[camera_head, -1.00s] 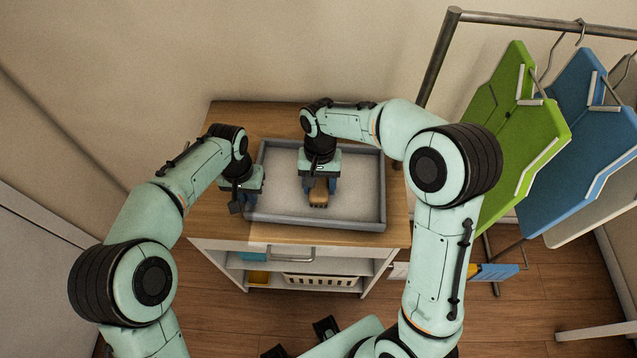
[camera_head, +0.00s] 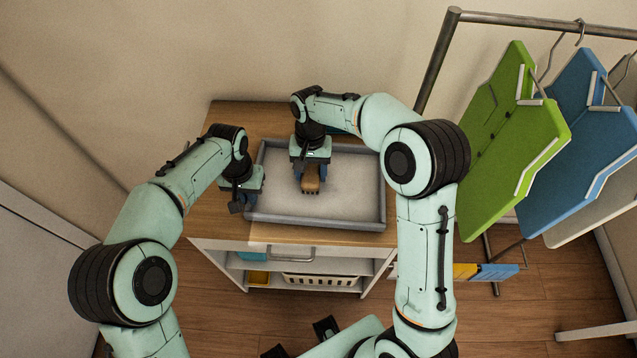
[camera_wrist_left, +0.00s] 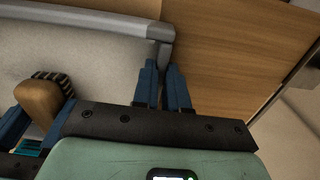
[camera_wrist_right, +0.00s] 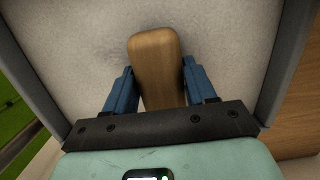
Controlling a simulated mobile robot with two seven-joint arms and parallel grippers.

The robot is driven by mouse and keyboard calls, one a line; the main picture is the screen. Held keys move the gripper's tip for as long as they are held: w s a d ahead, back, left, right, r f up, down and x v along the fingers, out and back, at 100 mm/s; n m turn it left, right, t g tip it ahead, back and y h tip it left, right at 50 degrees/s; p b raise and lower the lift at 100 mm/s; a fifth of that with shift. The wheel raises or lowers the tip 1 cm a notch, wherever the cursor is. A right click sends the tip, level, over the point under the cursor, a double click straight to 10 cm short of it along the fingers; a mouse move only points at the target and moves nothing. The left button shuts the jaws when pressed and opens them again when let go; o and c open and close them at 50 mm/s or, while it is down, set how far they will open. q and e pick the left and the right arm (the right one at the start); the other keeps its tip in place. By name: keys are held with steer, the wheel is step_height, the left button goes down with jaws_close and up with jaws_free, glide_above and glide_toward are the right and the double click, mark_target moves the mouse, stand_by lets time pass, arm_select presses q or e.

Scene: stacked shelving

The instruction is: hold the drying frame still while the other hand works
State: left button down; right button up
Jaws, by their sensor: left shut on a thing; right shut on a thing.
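The drying frame (camera_head: 320,224) is a shallow grey rectangular frame around a pale, flat surface, lying on the wooden cabinet top. My left gripper (camera_head: 250,197) is at the frame's left side, near a front corner, shut on the rim; in the left wrist view its fingers (camera_wrist_left: 163,92) close up below a frame corner (camera_wrist_left: 160,32). My right gripper (camera_head: 311,175) is shut on a brush with a wooden body (camera_head: 311,186), over the pale surface left of centre. The left wrist view shows the brush's dark striped bristles (camera_wrist_left: 52,80). Whether the bristles touch the surface is unclear.
The wooden top (camera_head: 232,116) has bare room behind the frame. At right, a metal rack (camera_head: 432,75) carries hanging green (camera_head: 510,150) and blue (camera_head: 575,150) boards. A wall stands close behind.

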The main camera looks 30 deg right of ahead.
mark_target(313, 186)
steer(key=shift+s+a+r, duration=0.1)
steer(key=shift+s+a, duration=0.3)
steer(key=shift+s, duration=0.45)
steer(key=shift+s+a, duration=0.2)
steer(key=shift+s, duration=0.3)
steer(key=shift+s+a, duration=0.15)
steer(key=shift+s, duration=0.35)
steer(key=shift+s+a, duration=0.15)
steer(key=shift+s, duration=0.25)
steer(key=shift+w+f, duration=0.25)
steer(key=shift+w, duration=0.95)
steer(key=shift+w+r, duration=0.2)
steer(key=shift+w, duration=0.9)
steer(key=shift+s+f, duration=0.2)
steer(key=shift+s, duration=2.25)
steer(key=shift+w+r, duration=0.15)
steer(key=shift+w, duration=1.95)
steer(key=shift+w+f, duration=0.2)
steer(key=shift+w, duration=0.2)
